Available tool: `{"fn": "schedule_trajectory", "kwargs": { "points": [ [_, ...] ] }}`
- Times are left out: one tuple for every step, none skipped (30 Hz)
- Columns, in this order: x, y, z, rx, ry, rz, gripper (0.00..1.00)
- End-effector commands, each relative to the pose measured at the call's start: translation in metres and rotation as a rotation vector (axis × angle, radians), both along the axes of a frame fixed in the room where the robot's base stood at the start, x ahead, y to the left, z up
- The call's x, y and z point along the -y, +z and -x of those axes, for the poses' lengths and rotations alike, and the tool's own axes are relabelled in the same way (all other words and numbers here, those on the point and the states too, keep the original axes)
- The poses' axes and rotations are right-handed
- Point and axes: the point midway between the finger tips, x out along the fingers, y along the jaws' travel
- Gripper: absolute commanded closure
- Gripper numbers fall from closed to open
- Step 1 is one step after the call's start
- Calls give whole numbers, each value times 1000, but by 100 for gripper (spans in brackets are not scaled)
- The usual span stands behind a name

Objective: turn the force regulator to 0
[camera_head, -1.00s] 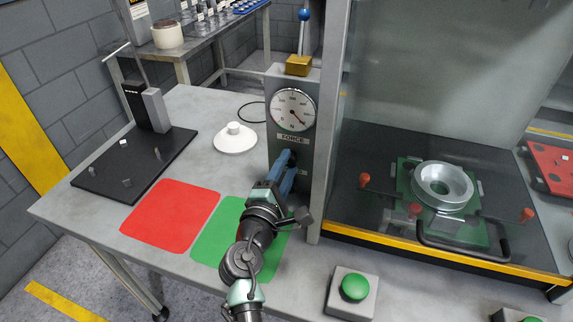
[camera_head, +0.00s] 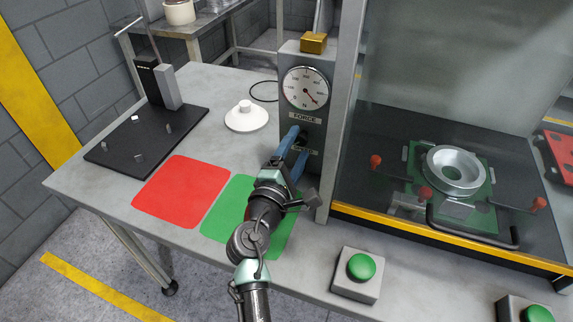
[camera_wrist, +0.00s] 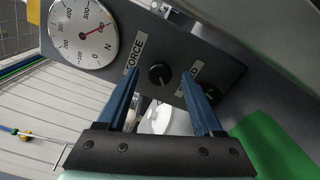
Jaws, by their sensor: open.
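The force regulator is a black knob (camera_wrist: 160,75) beside the FORCE label (camera_wrist: 132,55) on the grey panel in the wrist view. My gripper (camera_wrist: 159,73) is open, its blue fingers on either side of the knob in that view; I cannot tell whether they touch it.
A second black knob (camera_wrist: 213,93) is partly hidden behind the right finger. The glass-fronted press (camera_head: 450,110) stands right of the panel. A green button box (camera_head: 361,268) is at the front. Red (camera_head: 180,190) and green (camera_head: 222,215) mats lie left; a white disc (camera_head: 246,117) stands behind them.

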Motion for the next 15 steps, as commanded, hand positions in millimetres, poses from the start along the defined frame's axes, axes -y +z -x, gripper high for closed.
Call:
{"fn": "schedule_trajectory", "kwargs": {
  "points": [
    [-3,-1,7,-2,2,-1,32],
    [-4,-1,11,-2,2,-1,32],
    [-6,-1,17,-3,3,0,32],
    [-8,-1,23,-2,3,-1,32],
    [-10,-2,29,-3,3,0,32],
    [-13,-2,38,-3,4,-1,32],
    [-15,-1,44,-3,4,-1,32],
    [-17,-2,50,-3,4,-1,32],
    [-20,-2,59,-3,3,0,32],
    [-22,-2,65,-3,3,0,32],
    [-24,-2,71,-3,3,0,32],
    [-26,-3,79,-3,3,0,32],
    [-28,-2,84,-3,3,0,32],
    [-30,-2,89,-4,4,0,32],
    [-32,-1,95,-3,3,0,32]
  ]
}}
